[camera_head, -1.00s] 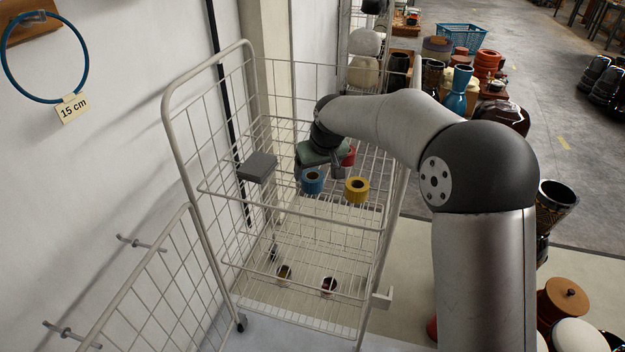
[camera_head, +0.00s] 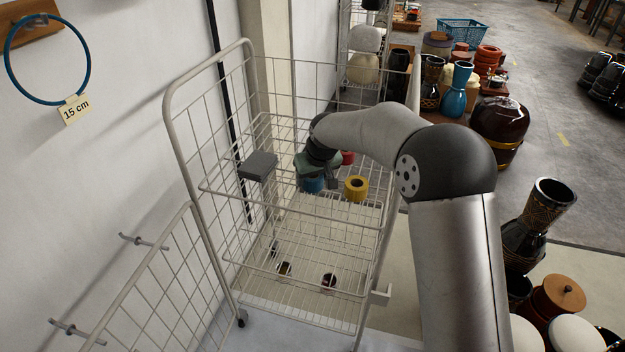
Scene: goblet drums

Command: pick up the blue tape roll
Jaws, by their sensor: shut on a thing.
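The blue tape roll (camera_head: 312,184) is on the upper wire shelf of the trolley, mostly covered from above by my gripper (camera_head: 316,175). My gripper points down at it and is shut on it; the fingertips are largely hidden behind the hand. I cannot tell whether the roll still touches the shelf. A yellow tape roll (camera_head: 356,188) sits close by on the right. A red roll (camera_head: 347,158) shows just behind my gripper.
The wire trolley (camera_head: 208,190) has raised rails around the shelf. A dark grey block (camera_head: 258,166) is left of my gripper. Drums (camera_head: 537,225) crowd the floor at right.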

